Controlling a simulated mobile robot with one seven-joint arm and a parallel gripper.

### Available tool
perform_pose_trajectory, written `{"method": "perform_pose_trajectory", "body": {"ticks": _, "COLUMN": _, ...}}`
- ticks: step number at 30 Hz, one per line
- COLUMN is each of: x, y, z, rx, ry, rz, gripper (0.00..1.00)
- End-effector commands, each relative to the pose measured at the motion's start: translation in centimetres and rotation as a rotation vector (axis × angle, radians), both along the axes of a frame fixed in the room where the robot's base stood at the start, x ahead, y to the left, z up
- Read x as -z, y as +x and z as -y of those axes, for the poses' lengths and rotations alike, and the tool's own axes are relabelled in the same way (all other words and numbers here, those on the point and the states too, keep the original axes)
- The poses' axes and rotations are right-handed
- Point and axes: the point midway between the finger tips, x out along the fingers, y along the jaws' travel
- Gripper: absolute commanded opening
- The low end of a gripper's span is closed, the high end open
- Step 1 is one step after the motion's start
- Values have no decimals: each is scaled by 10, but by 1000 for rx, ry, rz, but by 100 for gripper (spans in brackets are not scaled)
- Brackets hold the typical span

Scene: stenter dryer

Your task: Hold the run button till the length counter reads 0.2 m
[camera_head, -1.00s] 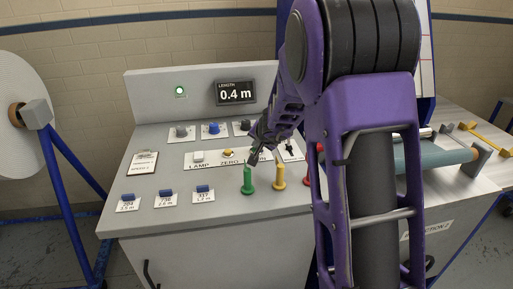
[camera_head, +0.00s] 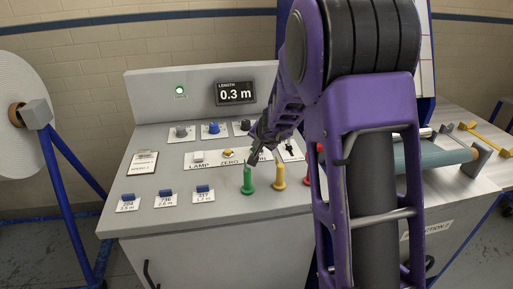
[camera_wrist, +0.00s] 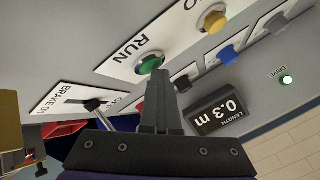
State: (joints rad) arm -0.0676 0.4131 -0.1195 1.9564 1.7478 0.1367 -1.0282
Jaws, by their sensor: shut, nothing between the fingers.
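The green run button (camera_wrist: 150,65) sits on its white RUN label plate in the wrist view. My gripper (camera_wrist: 156,86) is shut and empty, its fingertips right at the edge of the button; I cannot tell whether they press it. In the head view my gripper (camera_head: 254,152) is over the panel and hides the run button. The length counter (camera_head: 235,92) reads 0.3 m; it also shows upside down in the wrist view (camera_wrist: 222,113).
The green DRIVE lamp (camera_head: 180,90) is lit. The yellow ZERO button (camera_head: 227,152) and white LAMP button (camera_head: 198,156) are left of my gripper. A brake lever (camera_wrist: 93,104) is near the fingers.

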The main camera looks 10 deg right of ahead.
Motion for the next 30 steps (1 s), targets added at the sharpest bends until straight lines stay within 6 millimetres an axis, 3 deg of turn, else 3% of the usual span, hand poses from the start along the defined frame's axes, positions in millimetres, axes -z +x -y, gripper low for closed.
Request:
{"method": "perform_pose_trajectory", "body": {"ticks": 11, "x": 0, "y": 0, "z": 0, "rx": 1, "ry": -1, "rz": -2, "gripper": 0}}
{"method": "perform_pose_trajectory", "body": {"ticks": 22, "x": -19, "y": 0, "z": 0, "rx": 0, "ry": -1, "rz": -1, "gripper": 0}}
{"method": "perform_pose_trajectory", "body": {"ticks": 30, "x": -20, "y": 0, "z": 0, "rx": 0, "ry": 0, "rz": 0, "gripper": 0}}
